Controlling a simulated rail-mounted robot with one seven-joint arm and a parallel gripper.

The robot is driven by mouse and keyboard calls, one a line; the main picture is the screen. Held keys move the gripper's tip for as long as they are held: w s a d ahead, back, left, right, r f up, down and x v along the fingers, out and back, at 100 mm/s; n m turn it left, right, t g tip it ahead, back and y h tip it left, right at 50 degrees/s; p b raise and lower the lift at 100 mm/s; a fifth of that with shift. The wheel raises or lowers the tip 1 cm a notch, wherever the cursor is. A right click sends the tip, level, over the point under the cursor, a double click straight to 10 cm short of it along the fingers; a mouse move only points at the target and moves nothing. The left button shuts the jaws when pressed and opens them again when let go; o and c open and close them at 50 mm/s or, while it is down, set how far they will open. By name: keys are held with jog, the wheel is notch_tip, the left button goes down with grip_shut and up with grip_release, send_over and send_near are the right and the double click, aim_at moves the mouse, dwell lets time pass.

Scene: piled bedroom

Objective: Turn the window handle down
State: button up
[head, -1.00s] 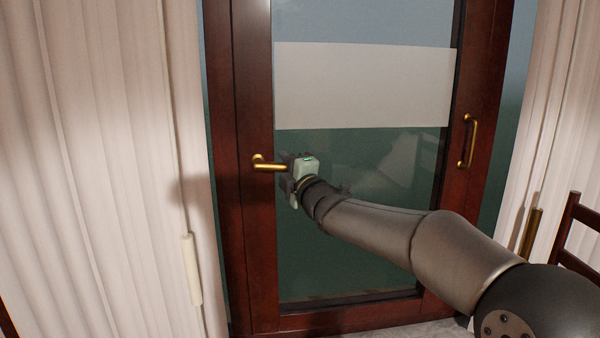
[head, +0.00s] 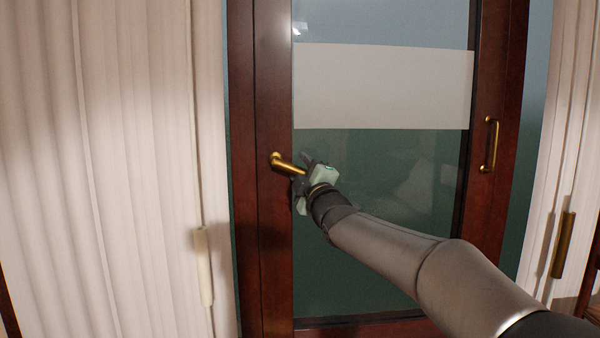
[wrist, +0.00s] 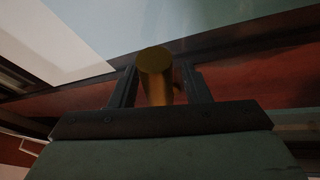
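The brass window handle (head: 287,163) sits on the left stile of a dark red wooden frame. Its lever points right and slopes down. My gripper (head: 303,170) is at the lever's free end, reaching in from the lower right; its fingers are partly hidden in the head view. In the wrist view the round end of the handle (wrist: 155,62) stands between the two dark fingers of my gripper (wrist: 158,88). Narrow gaps show beside the handle, so the fingers look open around it, not clamped.
The glass pane (head: 380,220) lies close behind my gripper. A second brass handle (head: 490,145) is upright on the right stile. Pale curtains (head: 110,150) hang on the left, with more on the right (head: 560,110).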

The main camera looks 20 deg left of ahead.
jog(key=b+v, duration=0.4)
jog(key=v, duration=1.3)
jog(key=shift+d+f+b, duration=0.2)
jog(key=shift+b, duration=0.1)
jog(key=shift+s, duration=0.15)
